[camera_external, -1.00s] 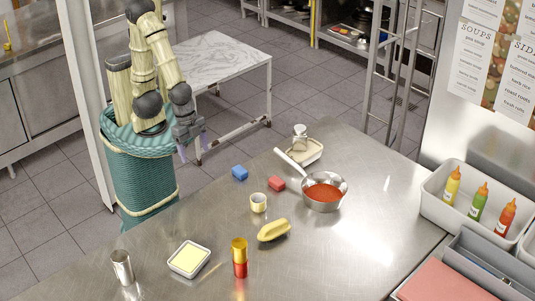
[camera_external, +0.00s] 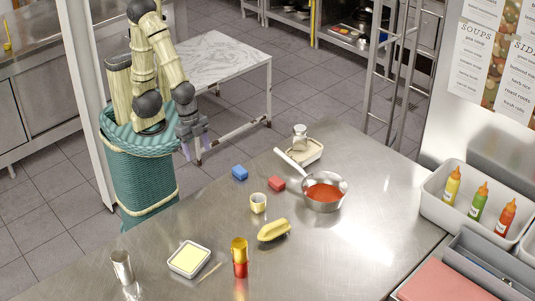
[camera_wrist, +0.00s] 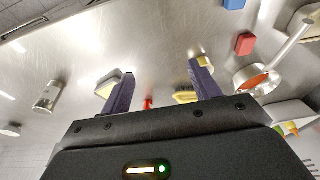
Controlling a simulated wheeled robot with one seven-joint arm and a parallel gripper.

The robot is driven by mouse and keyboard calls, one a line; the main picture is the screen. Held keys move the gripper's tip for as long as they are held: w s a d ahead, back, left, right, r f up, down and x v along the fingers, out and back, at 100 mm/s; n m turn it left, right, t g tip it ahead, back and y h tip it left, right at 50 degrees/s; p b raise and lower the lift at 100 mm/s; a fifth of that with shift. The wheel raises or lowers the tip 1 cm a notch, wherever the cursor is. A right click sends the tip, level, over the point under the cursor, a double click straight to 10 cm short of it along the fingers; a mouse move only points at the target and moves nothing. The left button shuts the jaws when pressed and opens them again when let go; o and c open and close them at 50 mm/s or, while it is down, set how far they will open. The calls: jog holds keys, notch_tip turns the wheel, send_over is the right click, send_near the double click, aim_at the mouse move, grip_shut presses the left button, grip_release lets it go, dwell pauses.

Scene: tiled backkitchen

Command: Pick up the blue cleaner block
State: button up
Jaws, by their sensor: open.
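The blue cleaner block (camera_external: 239,173) lies on the steel table near its far left edge. It also shows at the top of the wrist view (camera_wrist: 234,4), partly cut off by the frame edge. A red block (camera_external: 276,184) lies just to its right, apart from it; it is in the wrist view too (camera_wrist: 244,43). My gripper (camera_external: 195,148) is open and empty, with purple fingers, left of the blue block and above it. In the wrist view its two fingers (camera_wrist: 160,86) are spread wide with nothing between them.
A saucepan of red sauce (camera_external: 323,205) stands right of the red block, its handle pointing up-left.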

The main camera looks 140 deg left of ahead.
jog(key=w+a+g+p, duration=0.2)
jog(key=a+p, duration=0.1)
jog(key=a, duration=0.7)
jog(key=p, duration=0.2)
send_over(240, 169)
jog(key=f, duration=0.2)
jog(key=shift+w+d+r+m+g, duration=0.25)
jog(key=shift+d+m+g, duration=0.05)
jog(key=shift+m, duration=0.1)
jog(key=shift+f+p, duration=1.45)
jog(key=shift+f, duration=4.65)
jog(key=shift+f, duration=0.1)
jog(key=shift+s+a+f+p, duration=0.1)
jog(key=shift+s+f+p, duration=0.05)
jog(key=shift+f+p, duration=0.4)
jog(key=shift+s+a+f+p, duration=0.1)
jog(key=shift+f+p, duration=0.35)
jog(key=shift+f, duration=0.2)
jog(key=shift+f+p, duration=0.35)
jog(key=shift+f, duration=0.95)
